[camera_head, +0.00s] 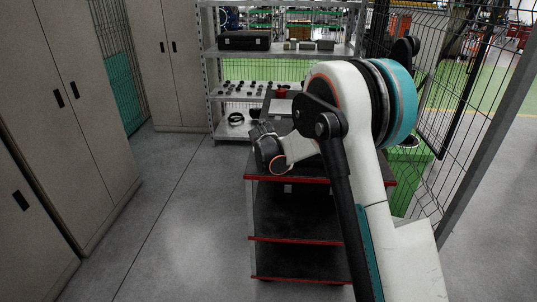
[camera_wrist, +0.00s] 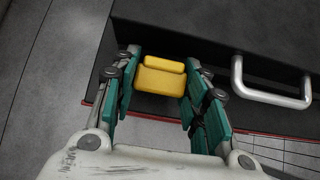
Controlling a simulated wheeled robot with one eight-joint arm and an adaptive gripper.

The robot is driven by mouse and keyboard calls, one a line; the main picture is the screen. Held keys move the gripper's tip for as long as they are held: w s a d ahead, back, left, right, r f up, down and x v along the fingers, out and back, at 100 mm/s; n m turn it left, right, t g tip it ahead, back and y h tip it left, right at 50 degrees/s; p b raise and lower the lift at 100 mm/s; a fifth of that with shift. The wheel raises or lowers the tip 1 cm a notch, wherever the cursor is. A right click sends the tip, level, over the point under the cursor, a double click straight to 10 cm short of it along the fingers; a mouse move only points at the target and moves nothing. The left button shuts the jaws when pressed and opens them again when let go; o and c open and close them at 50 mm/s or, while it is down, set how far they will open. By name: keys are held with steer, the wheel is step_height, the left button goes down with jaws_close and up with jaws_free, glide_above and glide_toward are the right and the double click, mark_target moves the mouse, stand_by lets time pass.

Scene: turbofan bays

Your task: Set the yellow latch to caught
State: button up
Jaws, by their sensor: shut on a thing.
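The yellow latch (camera_wrist: 160,80) shows in the wrist view, on the front of a dark case (camera_wrist: 225,40). It has a narrow upper bar and a broader plate below. My gripper (camera_wrist: 162,66) has its green-padded fingers on either side of the latch and is shut on it. The finger contact points are partly hidden by the finger links. In the head view my arm hides most of the area over the cart, and the latch cannot be made out there.
A silver handle (camera_wrist: 270,92) sticks out from the case, just right of my fingers. The case stands on a dark, red-edged cart (camera_head: 290,212). Grey cabinets (camera_head: 75,110) stand left, shelves (camera_head: 232,52) behind, and a mesh fence (camera_head: 475,120) right. The floor left of the cart is clear.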

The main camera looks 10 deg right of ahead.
stand_by(0.3)
steer(key=o, duration=1.1)
steer(key=shift+w, duration=0.1)
steer(key=v, duration=1.2)
